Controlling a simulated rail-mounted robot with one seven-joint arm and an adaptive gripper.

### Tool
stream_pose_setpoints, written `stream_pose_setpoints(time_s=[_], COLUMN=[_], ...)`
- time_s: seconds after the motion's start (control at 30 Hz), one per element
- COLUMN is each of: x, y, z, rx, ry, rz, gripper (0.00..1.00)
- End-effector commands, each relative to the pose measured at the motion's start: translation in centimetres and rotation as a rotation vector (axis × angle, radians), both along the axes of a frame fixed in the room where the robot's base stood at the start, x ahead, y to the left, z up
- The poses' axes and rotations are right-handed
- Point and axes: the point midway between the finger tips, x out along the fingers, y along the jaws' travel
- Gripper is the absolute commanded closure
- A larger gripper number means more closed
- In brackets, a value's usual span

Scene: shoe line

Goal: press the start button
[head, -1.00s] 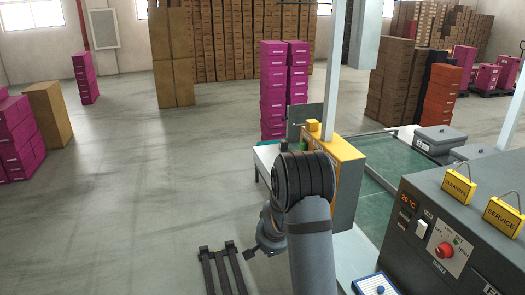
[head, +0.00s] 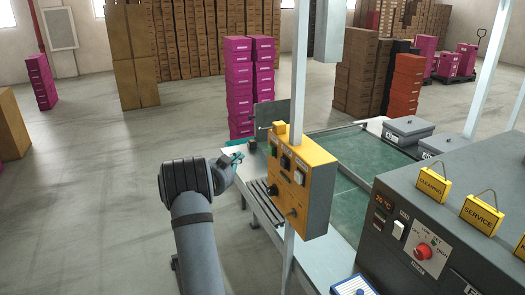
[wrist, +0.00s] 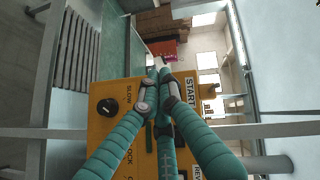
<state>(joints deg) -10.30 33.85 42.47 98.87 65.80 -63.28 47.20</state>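A yellow control box (head: 313,178) stands on a post right of my gripper in the head view. A small green button (head: 273,149) shows at its upper left, with switches and black knobs below. My gripper (head: 238,156) is just left of the box, apart from it in that view. In the wrist view the yellow panel (wrist: 103,133) fills the lower middle, with a START label (wrist: 189,92) and a black knob (wrist: 107,107). My teal fingers (wrist: 163,73) come together at the tips in front of the panel, empty. They hide part of it; I cannot tell if they touch it.
A green conveyor belt (head: 353,157) runs behind the box. A grey machine (head: 455,235) with a red knob (head: 423,251) stands at the right. Stacked pink boxes (head: 239,85) stand behind.

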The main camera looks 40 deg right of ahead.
Motion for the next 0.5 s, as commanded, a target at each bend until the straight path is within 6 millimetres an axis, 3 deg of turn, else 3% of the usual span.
stream_pose_setpoints(time_s=[0.5], x=[0.05], y=[-0.11], z=[-0.10], rx=[0.020], ry=[-0.028], rz=[0.000], gripper=[1.00])
